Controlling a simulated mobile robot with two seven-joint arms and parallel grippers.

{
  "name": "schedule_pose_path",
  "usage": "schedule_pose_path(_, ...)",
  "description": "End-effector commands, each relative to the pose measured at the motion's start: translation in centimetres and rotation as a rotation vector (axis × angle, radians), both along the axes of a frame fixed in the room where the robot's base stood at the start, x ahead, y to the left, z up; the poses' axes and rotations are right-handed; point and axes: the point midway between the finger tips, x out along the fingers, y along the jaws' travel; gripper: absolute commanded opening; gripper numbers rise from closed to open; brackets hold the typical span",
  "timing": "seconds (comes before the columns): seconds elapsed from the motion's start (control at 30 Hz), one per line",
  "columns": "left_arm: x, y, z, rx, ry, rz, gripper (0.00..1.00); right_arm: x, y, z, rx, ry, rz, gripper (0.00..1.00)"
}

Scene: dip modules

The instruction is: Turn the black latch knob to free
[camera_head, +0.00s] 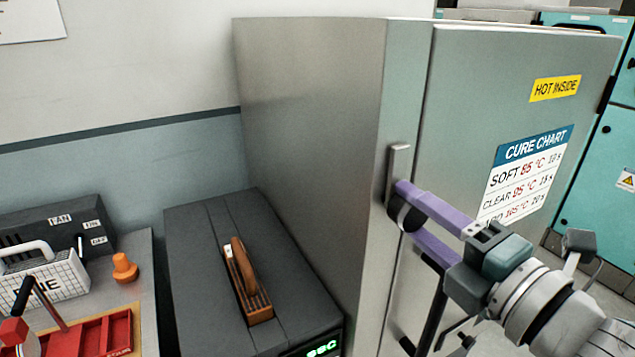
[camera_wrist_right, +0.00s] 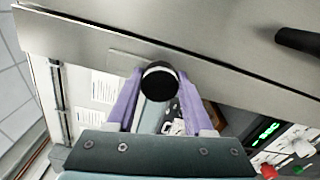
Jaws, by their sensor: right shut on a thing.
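The black latch knob (camera_head: 402,217) sits on the front edge of a tall grey cabinet (camera_head: 310,130), just below an upright grey latch bar (camera_head: 398,166). My right gripper (camera_head: 411,212) has its two purple fingers closed on either side of the knob. In the right wrist view the round knob (camera_wrist_right: 160,84) with its pale rim sits between the fingertips (camera_wrist_right: 160,92). The fingers partly cover the knob in the head view. The cabinet door (camera_head: 480,80) looks closed. My left gripper is not in view.
A dark grey box (camera_head: 200,250) with an orange-brown handled piece (camera_head: 246,285) on top and a green display stands left of the cabinet. Further left are a fan unit (camera_head: 60,230), an orange knob (camera_head: 124,267) and a red tray (camera_head: 100,335). Teal cabinets (camera_head: 590,170) stand at right.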

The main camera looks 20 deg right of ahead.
Motion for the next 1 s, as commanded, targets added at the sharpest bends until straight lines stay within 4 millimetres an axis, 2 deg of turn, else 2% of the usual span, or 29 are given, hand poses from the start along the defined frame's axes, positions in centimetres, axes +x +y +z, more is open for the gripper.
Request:
schedule_pose_path(0.27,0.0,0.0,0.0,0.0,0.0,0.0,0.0,0.0,0.0,0.0,-0.008,0.0,0.001,0.0)
schedule_pose_path(0.3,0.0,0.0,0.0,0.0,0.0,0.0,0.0,0.0,0.0,0.0,-0.008,0.0,0.001,0.54)
schedule_pose_path(0.53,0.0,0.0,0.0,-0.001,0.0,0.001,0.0,0.0,0.0,0.0,-0.005,0.0,0.0,0.8)
schedule_pose_path(0.83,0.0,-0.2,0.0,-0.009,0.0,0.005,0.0,-0.2,0.0,-0.1,-0.003,0.0,0.0,0.81)
schedule_pose_path(1.0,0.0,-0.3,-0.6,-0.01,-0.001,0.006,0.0,-2.0,-0.1,-0.3,-0.002,0.003,0.0,0.81)
